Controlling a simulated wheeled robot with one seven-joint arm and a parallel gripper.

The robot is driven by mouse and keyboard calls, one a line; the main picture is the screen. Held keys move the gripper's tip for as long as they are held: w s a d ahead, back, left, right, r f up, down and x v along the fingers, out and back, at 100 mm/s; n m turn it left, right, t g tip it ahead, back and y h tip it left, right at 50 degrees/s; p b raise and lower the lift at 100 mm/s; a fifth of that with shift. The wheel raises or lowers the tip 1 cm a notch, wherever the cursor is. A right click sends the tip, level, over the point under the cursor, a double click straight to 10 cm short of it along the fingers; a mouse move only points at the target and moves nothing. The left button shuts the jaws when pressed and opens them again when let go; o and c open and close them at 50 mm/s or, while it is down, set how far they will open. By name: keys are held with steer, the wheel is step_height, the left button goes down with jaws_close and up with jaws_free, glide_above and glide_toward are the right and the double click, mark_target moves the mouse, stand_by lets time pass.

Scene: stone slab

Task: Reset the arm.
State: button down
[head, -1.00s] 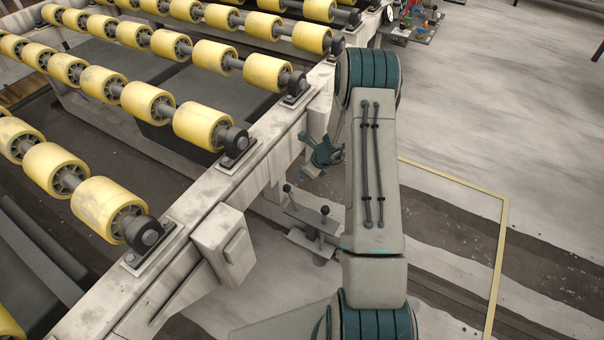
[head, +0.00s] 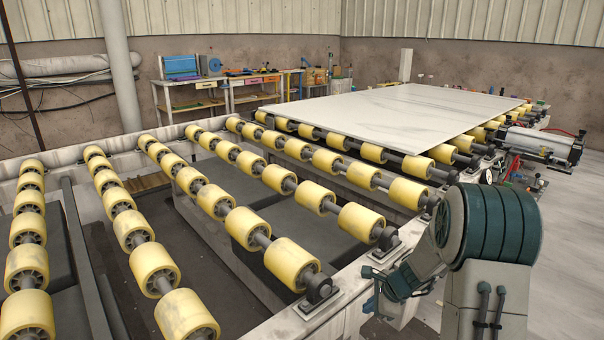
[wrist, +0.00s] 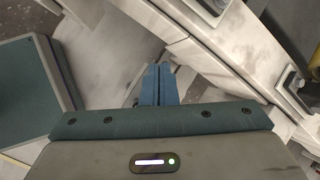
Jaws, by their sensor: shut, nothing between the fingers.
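My gripper shows in the wrist view (wrist: 158,86), with its two blue fingers pressed together and nothing between them. It points down past the pale metal frame of the roller table (wrist: 205,55). In the head view my arm stands at the lower right, with its teal-banded joint beside the frame's near edge.
A conveyor with rows of yellow rollers (head: 280,262) fills the left and middle. A pale stone slab (head: 400,108) lies on its far end. Workbenches (head: 195,95) stand by the back wall. Clear floor (head: 572,215) lies at the right.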

steer(key=s+a+r+n+g+h+p, duration=0.1)
steer(key=s+a+r+n+p, duration=0.15)
steer(key=s+r+n, duration=0.4)
steer(key=s+a+r+n+p, duration=0.2)
steer(key=s+a+r+n, duration=0.15)
steer(key=s+r, duration=0.6)
steer(key=s+d+r+n+h+p, duration=0.2)
steer(key=s+r+n+h+p, duration=0.1)
steer(key=s+r+n, duration=0.6)
step_height(320, 180, up, 2)
steer(key=shift+s+d+p, duration=0.3)
steer(key=shift+s, duration=0.9)
steer(key=shift+d, duration=0.15)
